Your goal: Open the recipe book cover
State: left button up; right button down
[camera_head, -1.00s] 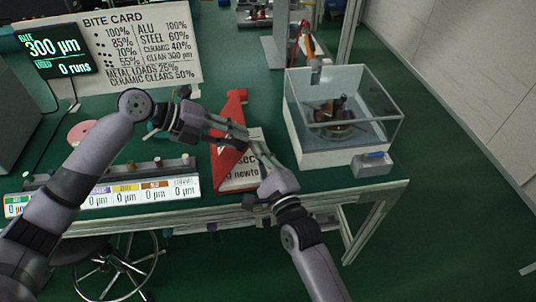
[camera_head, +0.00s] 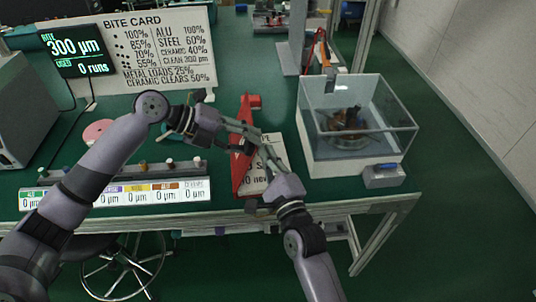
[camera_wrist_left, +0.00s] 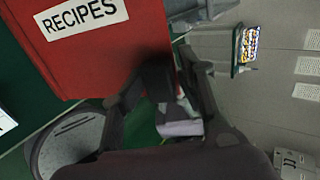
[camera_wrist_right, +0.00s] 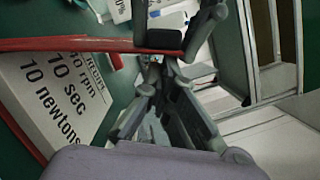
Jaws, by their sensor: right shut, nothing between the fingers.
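The recipe book has a red cover (camera_head: 242,165), seen nearly edge-on in the head view and standing up from a white printed page (camera_head: 262,180). The left wrist view shows the cover's outer face (camera_wrist_left: 100,60) with a RECIPES label. In the right wrist view the cover is a thin red strip (camera_wrist_right: 90,44) beside the page (camera_wrist_right: 55,95). My left gripper (camera_head: 256,138) is at the cover's upper part, its fingers apart; contact is unclear. My right gripper (camera_head: 264,150) is shut and empty on the page side, its tips close to the cover's edge.
A clear-walled box (camera_head: 355,130) on a white base stands right of the book. A row of labelled readouts (camera_head: 130,194) lies left along the table front. The bite card (camera_head: 155,50) and a dark display (camera_head: 75,50) stand behind. The table's front edge is close.

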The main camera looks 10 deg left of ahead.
pick_arm(q)
jog(key=shift+o, duration=1.2)
jog(key=shift+s+d+f, duration=0.1)
jog(key=shift+s+d, duration=0.05)
pick_arm(e)
jog(key=shift+s+a+r, duration=0.1)
jog(key=shift+a+r, duration=0.1)
jog(key=shift+a, duration=0.1)
jog(key=shift+d+f, duration=0.1)
